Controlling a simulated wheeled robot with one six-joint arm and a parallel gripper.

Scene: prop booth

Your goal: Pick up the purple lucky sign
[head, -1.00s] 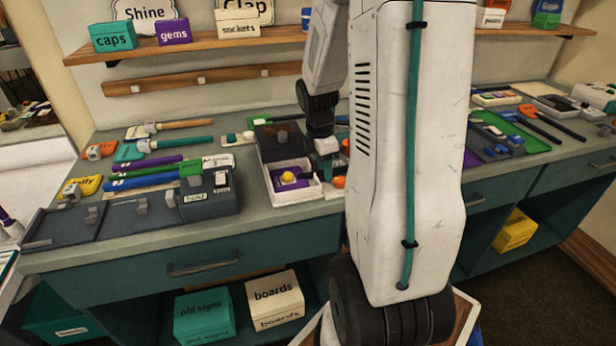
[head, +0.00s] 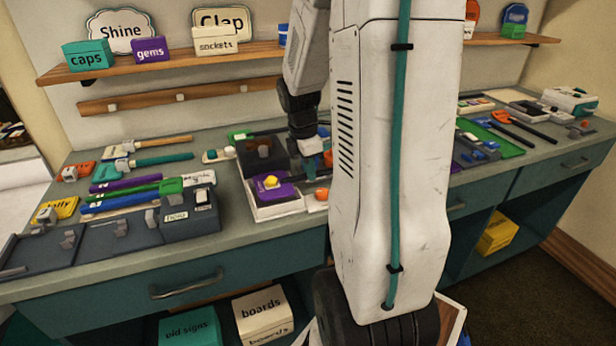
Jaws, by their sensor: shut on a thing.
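The purple sign (head: 276,192) with a round yellow knob-like part on it is at the white open box (head: 279,209) near the middle of the bench. Its lettering is too small to read. My gripper (head: 311,163) reaches down at the right side of the purple sign and is shut on it, as far as this view shows. The fingertips are small and partly lost among other parts, so the exact grip is unclear. I cannot tell whether the sign is clear of the box.
A dark compartment (head: 262,153) stands behind the sign. Several tools and a dark grey holder (head: 187,217) lie to the left. A green tray (head: 497,142) is at the right. A shelf (head: 180,62) with small boxes runs above. My arm column hides the middle bench.

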